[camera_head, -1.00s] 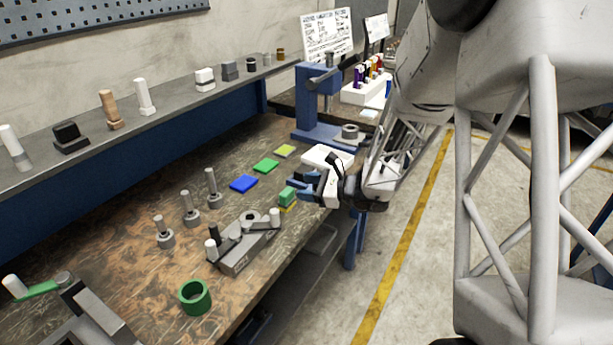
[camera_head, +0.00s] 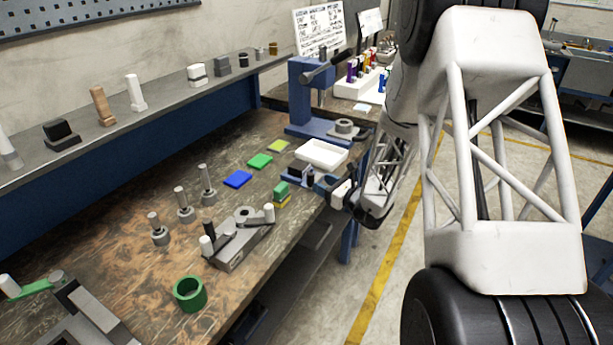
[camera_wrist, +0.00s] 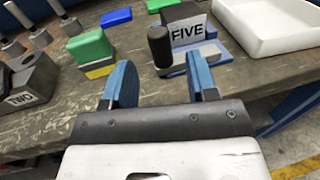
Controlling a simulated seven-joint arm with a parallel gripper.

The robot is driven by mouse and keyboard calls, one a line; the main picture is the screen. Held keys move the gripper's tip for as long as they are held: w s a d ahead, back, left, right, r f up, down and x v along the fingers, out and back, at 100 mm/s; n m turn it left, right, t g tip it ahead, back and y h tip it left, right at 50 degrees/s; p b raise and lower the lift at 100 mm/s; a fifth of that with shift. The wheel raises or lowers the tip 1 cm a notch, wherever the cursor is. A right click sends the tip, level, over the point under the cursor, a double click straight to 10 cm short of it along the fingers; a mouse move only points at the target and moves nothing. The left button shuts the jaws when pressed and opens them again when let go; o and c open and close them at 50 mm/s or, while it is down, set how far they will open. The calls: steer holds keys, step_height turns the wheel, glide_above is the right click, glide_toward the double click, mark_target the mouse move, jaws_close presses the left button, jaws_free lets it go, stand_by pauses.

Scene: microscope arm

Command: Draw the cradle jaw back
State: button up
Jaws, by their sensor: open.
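A small fixture marked FIVE (camera_wrist: 187,32) stands at the bench's front edge in the wrist view. It has a grey block, a blue and light-grey base (camera_wrist: 208,55) and an upright black knob (camera_wrist: 160,48). I take this as the cradle, but cannot tell which part is its jaw. My gripper (camera_wrist: 160,66) is open, its two blue fingers apart, with the knob beyond the gap between them. Nothing is held. In the head view my gripper (camera_head: 334,188) is at the bench's front edge, beside the fixture, whose black knob (camera_head: 310,176) partly shows.
A white tray (camera_head: 322,154) lies just behind the fixture. A green block (camera_wrist: 90,46) on a yellow piece stands to its left. A grey fixture marked TWO (camera_wrist: 25,90) is farther left. A blue press (camera_head: 308,100) stands behind. Open floor lies right of the bench.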

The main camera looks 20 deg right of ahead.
steer(key=shift+w+a, duration=0.1)
steer(key=shift+x, duration=3.75)
steer(key=shift+c, duration=0.2)
jaws_close()
